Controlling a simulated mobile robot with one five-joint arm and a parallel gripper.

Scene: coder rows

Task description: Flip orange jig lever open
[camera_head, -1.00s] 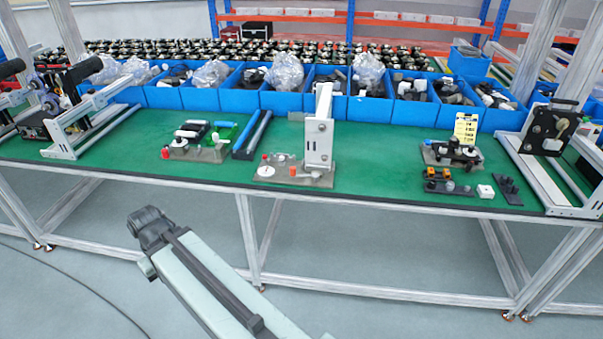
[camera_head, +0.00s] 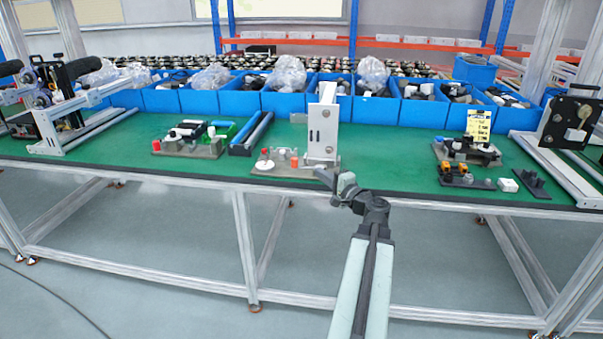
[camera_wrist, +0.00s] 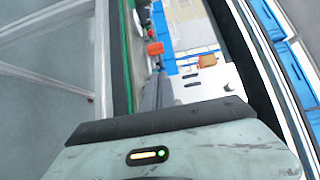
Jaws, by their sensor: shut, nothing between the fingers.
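A grey jig base (camera_head: 255,172) near the table's front edge carries a tall white upright block (camera_head: 322,130). An orange part (camera_head: 294,161), which looks like the lever, stands left of that block, with a small red knob (camera_head: 265,153) farther left. My gripper (camera_head: 326,178) is shut and empty, at the front lower right of the white block; I cannot tell whether it touches it. In the wrist view the dark fingers (camera_wrist: 151,93) lie beside the white block (camera_wrist: 205,86). An orange piece (camera_wrist: 154,48) shows beyond the fingertips, and another orange piece (camera_wrist: 207,61) lies past the block.
Another jig (camera_head: 190,148) stands to the left beside blue rails (camera_head: 250,134). At right are a jig with a yellow card (camera_head: 479,122) and a small fixture with orange parts (camera_head: 447,168). Blue bins (camera_head: 285,105) line the back. Green table (camera_head: 395,160) is clear right of the block.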

